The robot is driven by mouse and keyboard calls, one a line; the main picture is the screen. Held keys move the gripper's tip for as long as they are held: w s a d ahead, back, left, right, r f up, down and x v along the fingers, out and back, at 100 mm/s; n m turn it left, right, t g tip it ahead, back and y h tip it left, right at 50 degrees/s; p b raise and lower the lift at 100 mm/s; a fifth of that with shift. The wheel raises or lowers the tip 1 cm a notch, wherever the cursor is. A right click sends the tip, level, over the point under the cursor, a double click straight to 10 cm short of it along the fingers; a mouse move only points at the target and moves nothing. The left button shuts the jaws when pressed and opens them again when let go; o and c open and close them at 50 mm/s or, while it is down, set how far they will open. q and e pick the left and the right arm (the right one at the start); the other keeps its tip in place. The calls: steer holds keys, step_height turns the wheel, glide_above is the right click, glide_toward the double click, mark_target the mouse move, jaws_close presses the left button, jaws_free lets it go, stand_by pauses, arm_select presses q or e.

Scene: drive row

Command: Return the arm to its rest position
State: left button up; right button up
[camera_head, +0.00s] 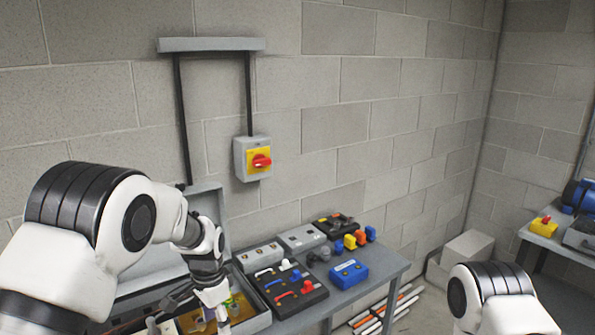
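My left arm comes in from the left and bends down over an open grey case at the left end of the bench. My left gripper (208,312) points down at the case (262,320), among small coloured items inside it. Its fingertips are small and partly lost against these items, so I cannot tell whether it is open or holds anything. Part of my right arm shows at the lower right, in front of the floor. Its gripper is out of view.
The grey bench (375,277) carries a black box with coloured handles (290,290), grey boxes, a blue box (348,272) and several small coloured parts. A switch with a red knob (261,161) is on the wall. Another bench (545,241) stands at the right.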

arm_select(q)
steer(key=s+a+f+g+b, duration=0.1)
steer(key=s+a+f+g, duration=0.15)
steer(key=f, duration=0.75)
steer(key=s+a+f+n+b, duration=0.1)
steer(key=s+f+n, duration=0.2)
steer(key=s+f, duration=0.3)
steer(key=s+a+f+n+t+b, duration=0.1)
steer(key=s+f, duration=0.5)
steer(key=s, duration=0.9)
steer(key=s+a+f+n+t+b, duration=0.1)
steer(key=s+f+n, duration=0.4)
steer(key=s, duration=0.6)
step_height(320, 180, down, 2)
steer(key=shift+a+f+n+b, duration=0.1)
steer(key=shift+a+n+b, duration=0.3)
steer(key=shift+a+b, duration=0.45)
arm_select(e)
step_height(320, 180, down, 6)
steer(key=w, duration=0.1)
steer(key=shift+w+f, duration=0.15)
steer(key=shift+f, duration=0.05)
arm_select(q)
steer(key=shift+t, duration=0.25)
